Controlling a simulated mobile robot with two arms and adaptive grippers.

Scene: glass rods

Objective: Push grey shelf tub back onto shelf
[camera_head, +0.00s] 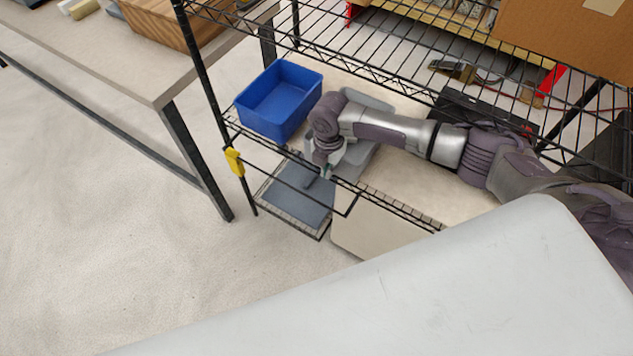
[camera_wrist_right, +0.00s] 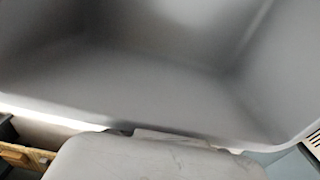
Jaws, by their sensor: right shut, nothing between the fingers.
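The grey shelf tub (camera_head: 354,162) sits on the middle shelf, right of the blue tub, and is partly hidden behind my right arm. My right gripper (camera_head: 326,171) points down at the tub's front left part, near the shelf's front edge. It is shut with nothing between its fingers; whether it touches the tub is hard to tell. In the right wrist view, the tub's smooth grey inside (camera_wrist_right: 170,75) fills most of the picture, very close. My left gripper is not in view.
A blue tub (camera_head: 268,115) stands left on the black wire shelf (camera_head: 400,212). A grey-blue lid or tray (camera_head: 298,195) lies lower down. A wire shelf (camera_head: 400,40) with a cardboard box (camera_head: 570,35) hangs above my arm. A table (camera_head: 150,65) stands at left.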

